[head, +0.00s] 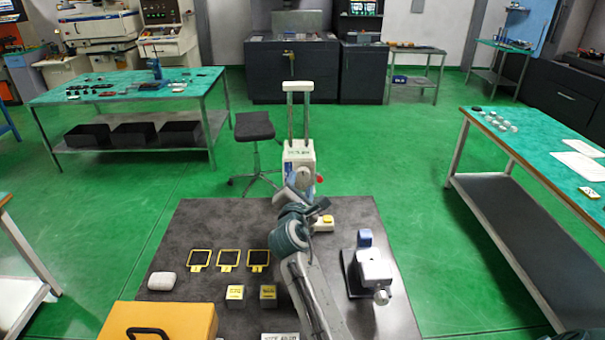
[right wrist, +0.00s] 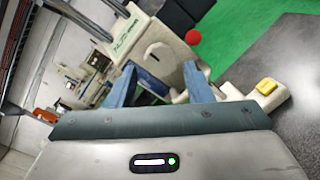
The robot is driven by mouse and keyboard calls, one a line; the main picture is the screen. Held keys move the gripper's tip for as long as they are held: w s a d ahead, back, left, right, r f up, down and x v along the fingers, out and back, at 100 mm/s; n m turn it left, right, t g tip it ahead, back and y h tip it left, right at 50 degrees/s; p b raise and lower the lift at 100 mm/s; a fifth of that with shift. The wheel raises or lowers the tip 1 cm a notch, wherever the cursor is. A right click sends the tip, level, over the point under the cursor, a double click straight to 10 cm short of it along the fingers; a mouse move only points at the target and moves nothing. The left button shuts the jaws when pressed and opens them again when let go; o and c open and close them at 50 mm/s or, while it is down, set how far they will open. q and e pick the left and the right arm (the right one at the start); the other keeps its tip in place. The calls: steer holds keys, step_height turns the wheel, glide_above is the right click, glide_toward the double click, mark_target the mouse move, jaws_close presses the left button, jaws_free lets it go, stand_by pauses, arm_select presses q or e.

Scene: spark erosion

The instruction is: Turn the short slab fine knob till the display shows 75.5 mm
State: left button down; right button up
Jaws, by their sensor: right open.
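A white upright instrument (head: 299,155) with two tall posts and a crossbar stands at the back edge of the dark table. I cannot make out a display reading or clearly pick out the short slab fine knob. My right gripper (head: 302,185) is open in front of the instrument. Its two blue fingers (right wrist: 160,84) stand apart on either side of the lower face, apparently holding nothing. My left gripper is not in view.
A small white box with a yellow button (right wrist: 267,86) sits beside the instrument. A grey-white device (head: 374,268) stands at the right of the dark table (head: 210,217).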

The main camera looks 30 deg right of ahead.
mark_target(303, 178)
steer(key=x, duration=0.3)
steer(key=shift+p, duration=0.3)
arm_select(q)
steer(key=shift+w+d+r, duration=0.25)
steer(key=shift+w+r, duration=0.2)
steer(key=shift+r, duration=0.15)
arm_select(e)
steer(key=shift+w+d, duration=0.3)
steer(key=shift+w, duration=0.1)
steer(key=c, duration=0.7)
steer(key=shift+m, duration=0.3)
steer(key=m, duration=0.2)
steer(key=shift+f+m+g, duration=0.1)
steer(key=shift+m+g, duration=0.2)
steer(key=shift+m, duration=0.1)
steer(key=m, duration=0.3)
steer(key=shift+y+b, duration=0.4)
arm_select(q)
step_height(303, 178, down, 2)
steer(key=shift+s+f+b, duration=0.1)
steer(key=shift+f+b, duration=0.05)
steer(key=shift+b, duration=0.55)
arm_select(e)
steer(key=m+y, duration=0.1)
steer(key=m, duration=0.5)
steer(key=shift+s+d+f, duration=0.1)
